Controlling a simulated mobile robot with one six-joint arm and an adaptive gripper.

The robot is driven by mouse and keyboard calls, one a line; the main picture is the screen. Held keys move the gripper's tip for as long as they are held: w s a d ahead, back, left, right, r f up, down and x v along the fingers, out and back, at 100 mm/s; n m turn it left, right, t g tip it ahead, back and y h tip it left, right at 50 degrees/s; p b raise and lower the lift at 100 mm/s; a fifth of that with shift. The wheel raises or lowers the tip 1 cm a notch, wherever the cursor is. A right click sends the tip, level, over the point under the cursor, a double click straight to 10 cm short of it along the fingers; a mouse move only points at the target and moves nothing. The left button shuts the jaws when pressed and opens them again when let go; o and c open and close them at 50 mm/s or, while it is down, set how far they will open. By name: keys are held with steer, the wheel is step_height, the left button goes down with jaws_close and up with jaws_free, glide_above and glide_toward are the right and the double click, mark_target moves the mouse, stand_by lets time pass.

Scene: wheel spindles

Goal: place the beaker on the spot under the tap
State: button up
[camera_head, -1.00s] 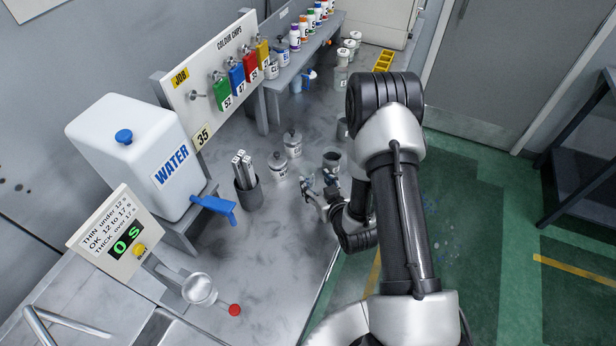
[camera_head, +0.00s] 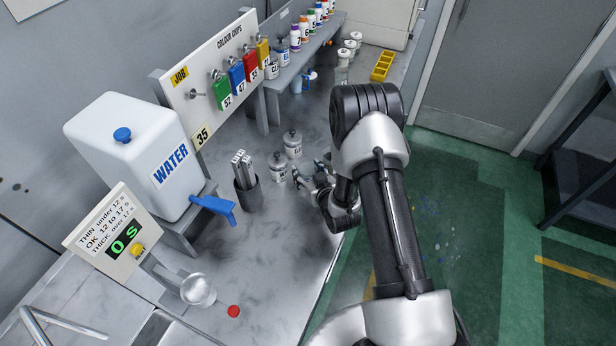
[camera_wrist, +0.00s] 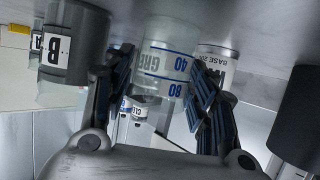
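The clear beaker (camera_wrist: 164,62) with blue 40 and 80 markings stands between my fingers in the wrist view, which is upside down. My gripper (camera_wrist: 163,100) looks open around it; I cannot tell whether a pad touches it. In the head view my gripper (camera_head: 312,175) is low over the bench, and I cannot make out the beaker there. The blue tap (camera_head: 213,204) projects from the white water tank (camera_head: 132,155) at the left. The bench below the tap looks bare; no marked spot is distinct.
Two lidded cans (camera_head: 292,144) stand close behind my gripper. A dark holder (camera_head: 248,194) with upright metal bars stands between my gripper and the tap. A metal cup (camera_head: 198,290) and a red disc (camera_head: 233,311) are nearer. The bench between holder and disc is clear.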

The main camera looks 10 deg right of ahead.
steer(key=c, duration=0.6)
